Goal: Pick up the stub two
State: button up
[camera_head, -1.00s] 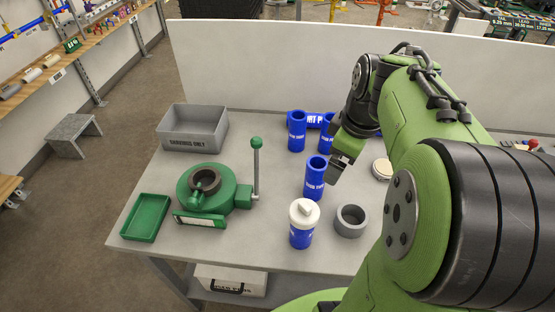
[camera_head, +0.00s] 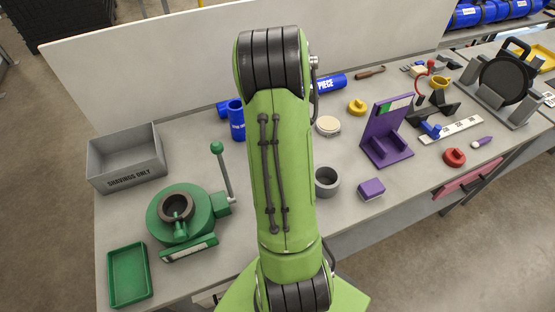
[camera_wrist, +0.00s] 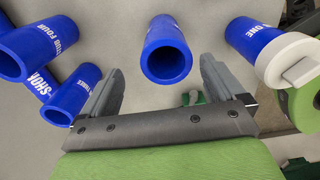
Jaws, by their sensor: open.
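A blue tube, which seems to be stub two (camera_wrist: 166,32), stands between the two fingers of my gripper (camera_wrist: 161,66) in the wrist view. Its open end faces the camera and no label shows. My gripper is open, with a finger at each side of the tube and gaps between. Stub one (camera_wrist: 252,36), blue with a white cap, is at the right. Stub four (camera_wrist: 38,45) and stub three (camera_wrist: 72,92) are at the left, stub three close to the left finger. In the head view my arm hides stub two and my gripper.
A green clamp with upright lever (camera_head: 185,222), a grey shavings bin (camera_head: 125,160) and a green tray (camera_head: 128,275) are at the left of the cart. A grey ring (camera_head: 327,182), purple block (camera_head: 371,189) and purple stand (camera_head: 388,140) are right of my arm.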

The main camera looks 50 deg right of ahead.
jog(key=shift+w+f, duration=0.1)
jog(key=shift+f, duration=0.6)
jog(key=f, duration=0.5)
jog(key=shift+s+a+f, duration=0.15)
jog(key=shift+s+f, duration=0.15)
jog(key=shift+s, duration=0.1)
jog(key=c, duration=1.2)
